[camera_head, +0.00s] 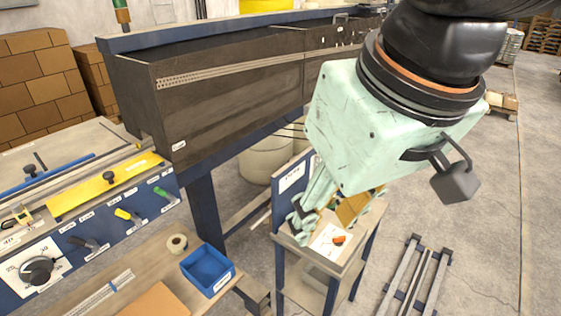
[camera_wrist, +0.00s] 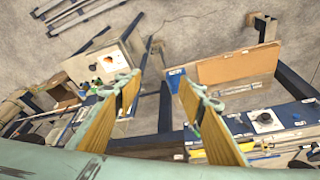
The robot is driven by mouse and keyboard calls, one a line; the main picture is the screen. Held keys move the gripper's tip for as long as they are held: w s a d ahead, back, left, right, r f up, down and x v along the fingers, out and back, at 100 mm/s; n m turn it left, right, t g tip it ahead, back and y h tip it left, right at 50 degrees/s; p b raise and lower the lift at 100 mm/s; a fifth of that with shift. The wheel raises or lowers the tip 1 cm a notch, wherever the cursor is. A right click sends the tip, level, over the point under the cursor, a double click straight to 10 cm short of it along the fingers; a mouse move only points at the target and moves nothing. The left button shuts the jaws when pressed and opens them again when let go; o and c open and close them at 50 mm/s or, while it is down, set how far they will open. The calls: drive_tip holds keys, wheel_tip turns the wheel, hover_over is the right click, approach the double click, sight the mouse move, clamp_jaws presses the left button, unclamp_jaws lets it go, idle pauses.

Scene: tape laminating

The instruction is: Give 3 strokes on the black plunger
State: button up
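My gripper (camera_head: 322,222) hangs at the centre right in the head view, in front of a small stand. In the wrist view its two fingers (camera_wrist: 158,80) are spread apart with nothing between them. I cannot tell for certain which part is the black plunger. Black knobs show at the left in the head view: one on a yellow plate (camera_head: 109,177), one on the grey machine top (camera_head: 29,171). A black lever (camera_head: 82,242) and a black dial (camera_head: 38,270) are on the front panel. My gripper is well right of all of them.
A blue tray (camera_head: 207,270) and a tape roll (camera_head: 177,243) lie on the wooden bench. The small stand bears an orange knob (camera_head: 338,240). A long dark trough (camera_head: 225,95) runs behind. Metal rails (camera_head: 415,280) lie on the floor at right.

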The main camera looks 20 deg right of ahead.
clamp_jaws()
idle(1.4)
